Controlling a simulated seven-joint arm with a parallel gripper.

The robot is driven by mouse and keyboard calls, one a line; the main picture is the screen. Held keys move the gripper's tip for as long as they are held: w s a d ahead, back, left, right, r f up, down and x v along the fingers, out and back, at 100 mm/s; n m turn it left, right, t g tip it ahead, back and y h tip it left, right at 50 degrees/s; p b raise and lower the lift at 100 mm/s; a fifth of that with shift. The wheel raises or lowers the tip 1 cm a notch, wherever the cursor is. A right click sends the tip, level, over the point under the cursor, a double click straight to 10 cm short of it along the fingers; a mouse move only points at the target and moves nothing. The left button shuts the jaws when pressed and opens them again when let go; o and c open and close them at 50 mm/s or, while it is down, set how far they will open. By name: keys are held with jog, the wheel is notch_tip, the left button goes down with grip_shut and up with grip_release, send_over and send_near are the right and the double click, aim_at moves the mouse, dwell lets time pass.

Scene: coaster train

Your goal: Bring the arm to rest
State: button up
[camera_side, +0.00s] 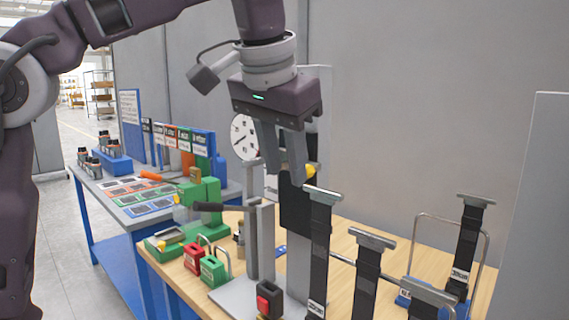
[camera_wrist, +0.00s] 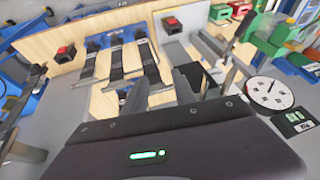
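My gripper (camera_side: 291,178) points down above the grey upright fixture (camera_side: 266,240) on the wooden bench. Its two grey fingers look apart in the wrist view (camera_wrist: 210,85), and I see nothing clearly held between them. In the side view a dark panel (camera_side: 296,208) stands just below and behind the fingertips; whether they touch it I cannot tell. My arm is raised and bent over the bench.
Several black straps with grey tops (camera_side: 366,265) stand right of the fixture, near a wire frame (camera_side: 482,245). A round white dial (camera_side: 243,137) is behind my gripper. Red (camera_side: 196,256) and green (camera_side: 213,267) blocks and a green clamp (camera_side: 200,200) stand left.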

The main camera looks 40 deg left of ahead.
jog(key=s+a+f+h, duration=0.1)
jog(key=s+a+f, duration=0.2)
jog(key=s+f, duration=0.5)
jog(key=s+a+f+t+h, duration=0.1)
jog(key=s+a+f, duration=0.3)
jog(key=s+f, duration=0.5)
jog(key=s, duration=0.4)
jog(key=shift+a+f, duration=0.2)
jog(key=shift+f, duration=0.05)
